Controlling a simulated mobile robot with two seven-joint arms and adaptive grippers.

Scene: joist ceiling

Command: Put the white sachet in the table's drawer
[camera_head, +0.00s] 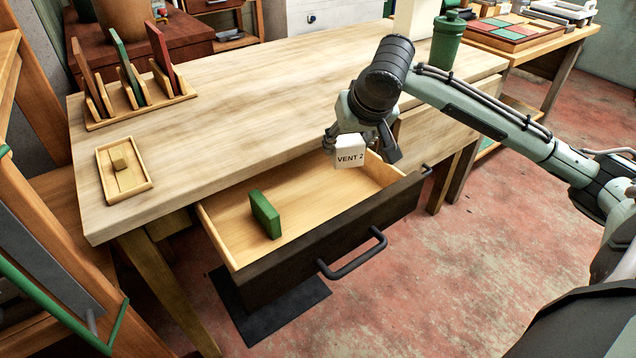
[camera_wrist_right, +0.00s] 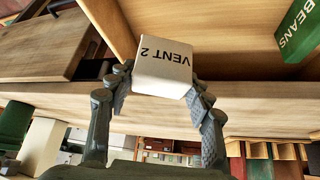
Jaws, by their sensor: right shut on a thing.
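The white sachet (camera_head: 349,157), lettered "VENT 2", is held by my right gripper (camera_head: 358,148) above the right part of the table's open drawer (camera_head: 312,205). In the right wrist view the sachet (camera_wrist_right: 163,66) sits between the two fingers of the gripper (camera_wrist_right: 157,95). The drawer is pulled out from the wooden table (camera_head: 235,95), with its dark front and handle (camera_head: 352,256) toward me. A green block (camera_head: 265,214) stands inside the drawer at the left; the right wrist view shows it lettered "BEANS" (camera_wrist_right: 298,32). My left gripper is not in view.
On the tabletop stand a wooden rack with upright panels (camera_head: 138,98), a small wooden tray (camera_head: 124,170) and a green bottle (camera_head: 446,40). The middle of the tabletop is clear. The drawer floor is bare right of the green block. A dark mat (camera_head: 300,312) lies on the floor below the drawer.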

